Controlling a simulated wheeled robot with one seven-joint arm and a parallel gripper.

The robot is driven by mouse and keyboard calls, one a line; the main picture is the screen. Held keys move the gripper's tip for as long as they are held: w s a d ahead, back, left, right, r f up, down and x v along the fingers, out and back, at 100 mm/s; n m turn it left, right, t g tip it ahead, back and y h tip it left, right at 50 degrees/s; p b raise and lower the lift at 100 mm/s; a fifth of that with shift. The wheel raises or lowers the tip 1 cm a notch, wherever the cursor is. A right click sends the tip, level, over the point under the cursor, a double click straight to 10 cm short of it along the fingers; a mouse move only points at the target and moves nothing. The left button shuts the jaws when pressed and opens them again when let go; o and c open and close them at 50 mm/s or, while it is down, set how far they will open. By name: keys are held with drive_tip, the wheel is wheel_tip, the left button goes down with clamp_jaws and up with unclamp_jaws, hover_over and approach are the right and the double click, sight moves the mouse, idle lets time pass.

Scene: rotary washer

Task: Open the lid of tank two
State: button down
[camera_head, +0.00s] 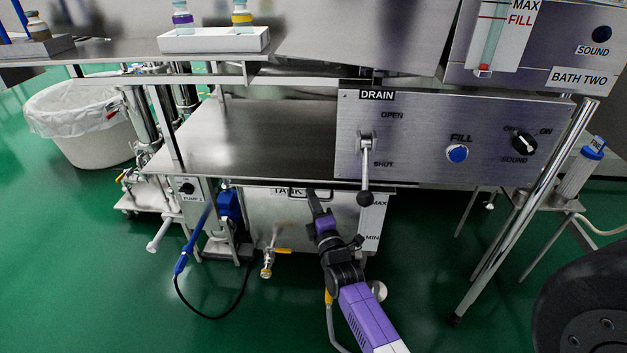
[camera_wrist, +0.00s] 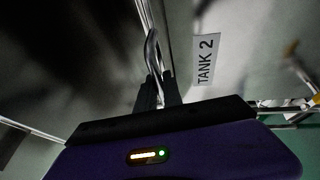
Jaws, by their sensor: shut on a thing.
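Tank two (camera_head: 300,225) is a steel box low under the bench, with its label partly covered in the head view. The "TANK 2" label (camera_wrist: 206,60) reads clearly in the wrist view, on the tank's pale front. My gripper (camera_head: 313,196) reaches up to the tank's upper front edge. In the wrist view my gripper (camera_wrist: 158,85) is shut on a bright metal handle (camera_wrist: 152,48), which runs up from between the fingers beside the label. A flat steel top (camera_head: 250,135) lies above the tank front; I cannot tell where the lid's edge is.
A panel (camera_head: 430,170) with a drain lever (camera_head: 366,160) overhangs to the right of the tank. A brass-and-yellow valve (camera_head: 268,262) and blue pump fittings (camera_head: 230,205) stand at the left. A steel leg (camera_head: 520,210) stands right. The green floor in front is mostly clear.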

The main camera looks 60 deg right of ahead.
drive_tip(key=a, duration=0.1)
drive_tip(key=s+a+p, duration=0.1)
drive_tip(key=shift+a+f, duration=0.1)
drive_tip(key=shift+a, duration=0.3)
drive_tip(key=c, duration=1.5)
unclamp_jaws()
drive_tip(key=p+v, duration=0.2)
drive_tip(key=v, duration=0.6)
drive_tip(key=shift+d, duration=0.1)
